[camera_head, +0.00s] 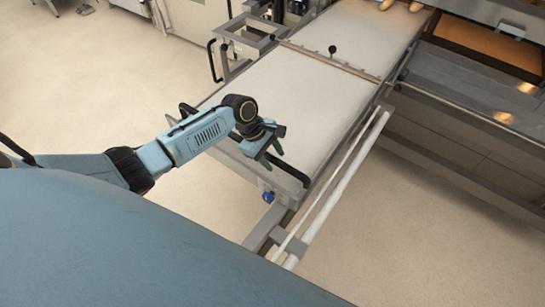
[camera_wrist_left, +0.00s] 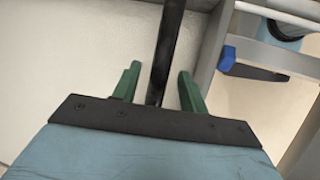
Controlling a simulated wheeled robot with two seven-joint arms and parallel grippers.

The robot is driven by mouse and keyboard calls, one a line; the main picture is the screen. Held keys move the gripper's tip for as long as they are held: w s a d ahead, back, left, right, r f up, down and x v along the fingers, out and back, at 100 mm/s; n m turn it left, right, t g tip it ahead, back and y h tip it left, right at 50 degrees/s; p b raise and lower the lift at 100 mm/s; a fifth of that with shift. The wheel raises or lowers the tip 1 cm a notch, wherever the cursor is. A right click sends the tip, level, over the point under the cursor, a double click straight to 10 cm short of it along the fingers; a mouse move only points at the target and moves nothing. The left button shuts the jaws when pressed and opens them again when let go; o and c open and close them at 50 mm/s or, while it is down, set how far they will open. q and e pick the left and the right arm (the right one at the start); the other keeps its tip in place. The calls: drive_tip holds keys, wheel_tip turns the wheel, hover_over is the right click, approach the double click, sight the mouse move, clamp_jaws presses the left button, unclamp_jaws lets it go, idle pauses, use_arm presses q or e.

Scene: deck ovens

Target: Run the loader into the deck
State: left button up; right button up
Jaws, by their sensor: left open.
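The loader (camera_head: 300,85) is a long pale belt in a grey metal frame. It runs from near me toward the oven deck (camera_head: 480,45) at the upper right. A black bar handle (camera_head: 287,168) sits at its near end. My left gripper (camera_head: 270,160) is at this end, over the handle. In the left wrist view the green fingers of my left gripper (camera_wrist_left: 158,88) are apart, with the black handle (camera_wrist_left: 167,55) running between them. I cannot tell whether either finger touches it. My right gripper is not in view.
A crossbar with a black knob (camera_head: 332,49) spans the belt. Several bread-like pieces (camera_head: 400,5) lie at its far end. A blue knob (camera_head: 268,197) is on the near frame, and a white side rail (camera_head: 340,185) runs along the right. The floor (camera_head: 100,90) at left is clear.

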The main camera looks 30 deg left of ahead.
use_arm(q)
clamp_jaws()
idle(0.3)
drive_tip(key=shift+w, duration=0.15)
